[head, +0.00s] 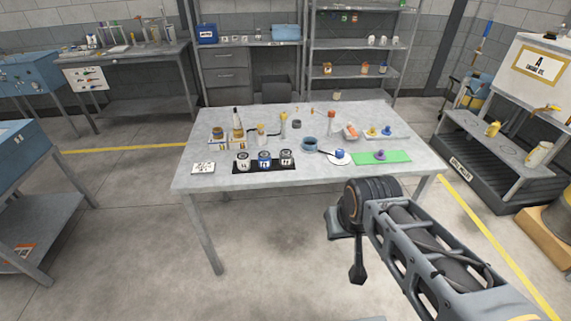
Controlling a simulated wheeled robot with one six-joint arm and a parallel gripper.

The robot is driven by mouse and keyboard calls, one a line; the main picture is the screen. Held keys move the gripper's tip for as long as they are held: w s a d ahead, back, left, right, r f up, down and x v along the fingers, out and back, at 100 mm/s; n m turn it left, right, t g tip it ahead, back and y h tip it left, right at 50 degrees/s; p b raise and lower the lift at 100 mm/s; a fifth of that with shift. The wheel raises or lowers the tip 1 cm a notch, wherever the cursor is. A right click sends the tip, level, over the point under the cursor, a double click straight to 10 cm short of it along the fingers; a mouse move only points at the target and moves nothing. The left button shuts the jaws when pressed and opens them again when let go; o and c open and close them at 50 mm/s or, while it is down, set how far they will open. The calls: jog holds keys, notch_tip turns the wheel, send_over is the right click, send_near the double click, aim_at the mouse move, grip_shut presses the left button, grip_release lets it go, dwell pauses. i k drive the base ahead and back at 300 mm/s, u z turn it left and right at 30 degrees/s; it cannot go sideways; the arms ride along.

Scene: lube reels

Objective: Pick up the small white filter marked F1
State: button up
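Three small canister filters stand upright in a row on a black mat (240,171) near the table's front edge. The left one (243,161) is white with a dark top, the middle one (264,159) is blue and white, and the right one (286,157) is white with a dark top. Their markings are too small to read surely, so I cannot tell which is F1. My arm reaches in from the lower right, in front of the table and apart from the filters. A dark part at its end, perhaps my gripper (357,267), hangs down; its fingers are not clear.
The grey table (215,181) also holds bottles and jars at the back left, a white card (203,168), a blue cup (309,144), a white plate (337,158) and a green mat (393,157). Floor in front is clear. Benches stand left and right.

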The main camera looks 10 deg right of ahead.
aim_at(243, 159)
jog(key=u, duration=1.5)
jog(key=i, duration=1.2)
jog(key=z, duration=0.15)
